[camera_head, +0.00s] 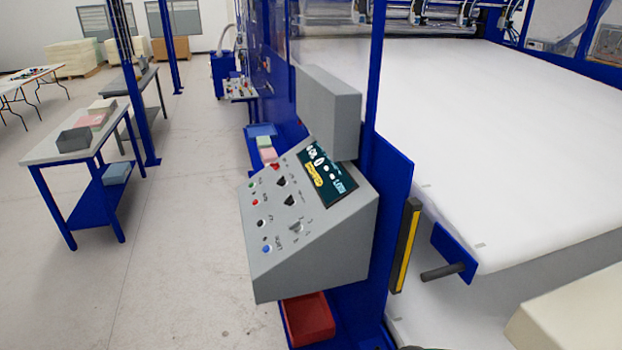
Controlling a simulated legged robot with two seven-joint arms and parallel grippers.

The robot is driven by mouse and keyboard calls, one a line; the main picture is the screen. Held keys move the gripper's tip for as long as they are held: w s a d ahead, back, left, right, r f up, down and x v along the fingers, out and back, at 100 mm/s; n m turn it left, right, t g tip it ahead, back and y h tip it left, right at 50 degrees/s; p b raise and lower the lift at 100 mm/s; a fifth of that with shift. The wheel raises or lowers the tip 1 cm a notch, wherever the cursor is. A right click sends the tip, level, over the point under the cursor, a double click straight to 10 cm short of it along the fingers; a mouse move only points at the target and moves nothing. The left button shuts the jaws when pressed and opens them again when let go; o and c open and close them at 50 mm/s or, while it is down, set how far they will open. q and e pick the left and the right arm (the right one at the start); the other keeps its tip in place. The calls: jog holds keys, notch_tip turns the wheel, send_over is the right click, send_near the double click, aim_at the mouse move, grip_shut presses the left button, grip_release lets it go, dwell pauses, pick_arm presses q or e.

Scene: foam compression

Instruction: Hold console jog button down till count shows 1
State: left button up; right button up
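The grey sloped console (320,245) stands in the middle, mounted on the blue machine frame. Its face carries several small buttons in green, red, black and blue, plus dark selector knobs. A blue button (266,249) sits at the lower left of the face, with a small label beside it that is hard to read. A dark display (327,174) at the top right of the face shows pale figures and a yellow patch, too small to read for a count. Neither of my grippers shows, and nothing touches the console's buttons.
A wide white bed (480,120) fills the right. A yellow-black upright bar (405,245) and a dark handle (442,271) stand right of the console. A red bin (308,319) sits below it. A pale block-like shape (570,315) enters lower right. Floor (170,270) left is clear.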

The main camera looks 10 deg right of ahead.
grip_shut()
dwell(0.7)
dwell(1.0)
